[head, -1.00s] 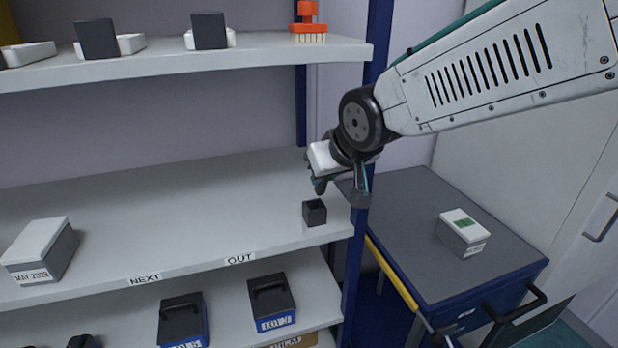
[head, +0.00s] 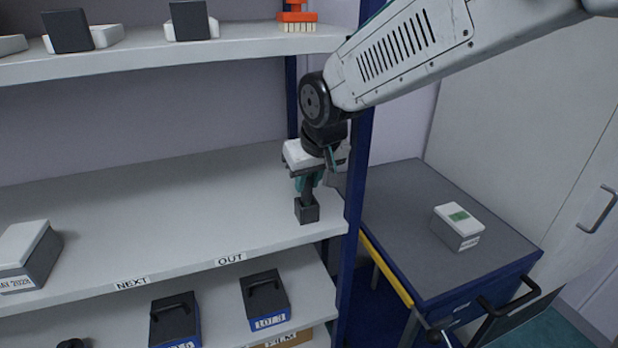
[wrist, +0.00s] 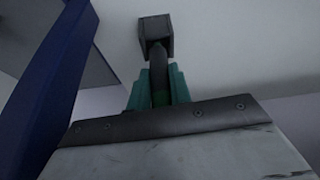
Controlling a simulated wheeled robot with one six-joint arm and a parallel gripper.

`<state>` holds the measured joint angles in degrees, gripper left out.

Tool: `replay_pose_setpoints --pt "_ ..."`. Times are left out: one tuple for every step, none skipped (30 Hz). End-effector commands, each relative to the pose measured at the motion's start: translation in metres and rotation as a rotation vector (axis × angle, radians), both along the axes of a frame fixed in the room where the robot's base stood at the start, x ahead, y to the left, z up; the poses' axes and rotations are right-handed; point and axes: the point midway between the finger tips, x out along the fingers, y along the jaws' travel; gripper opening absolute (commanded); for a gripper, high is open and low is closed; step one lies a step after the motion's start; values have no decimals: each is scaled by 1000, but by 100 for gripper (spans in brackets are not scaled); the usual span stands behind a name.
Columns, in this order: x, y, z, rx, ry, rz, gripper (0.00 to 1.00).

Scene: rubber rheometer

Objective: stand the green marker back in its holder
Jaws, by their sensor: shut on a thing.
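The holder (head: 307,212) is a small dark square cup near the right front of the middle shelf. It also shows at the top of the wrist view (wrist: 155,24). My gripper (head: 306,183) is directly above it, with teal fingers pointing down. In the wrist view the fingers (wrist: 159,84) are shut on the marker (wrist: 158,66), which has a dark body and a bit of green between the fingers. The marker looks about upright, its lower end at the holder's opening. I cannot tell how deep it sits.
A blue shelf post (head: 352,200) stands just right of my gripper. A cart (head: 400,195) with a white-lidded box (head: 458,228) is further right. The middle shelf (head: 180,205) is clear leftwards up to a grey box (head: 28,255). The upper shelf (head: 230,45) hangs above.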

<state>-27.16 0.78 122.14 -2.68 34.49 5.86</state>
Motion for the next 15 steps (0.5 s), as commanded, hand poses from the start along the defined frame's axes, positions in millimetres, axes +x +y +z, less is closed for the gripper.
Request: replay_pose_setpoints --pt "0 1 -1 0 0 2 0" --pt "0 2 -1 1 -1 2 0" --pt "0 2 -1 1 -1 2 0" --pt "0 2 0 1 -1 2 0" --pt "0 1 0 1 -1 2 0" --pt "0 1 0 1 -1 2 23" --pt "0 1 0 1 -2 2 32" --pt "0 1 -1 0 -2 2 40" --pt "0 1 0 0 -2 2 42" --pt "0 0 0 0 -2 1 42" --pt "0 0 0 1 -2 0 42" --pt "0 0 0 1 -2 0 42" --pt "0 0 0 1 -2 0 42" --pt "0 0 0 1 -2 0 42" --pt "0 0 0 1 -2 0 42"
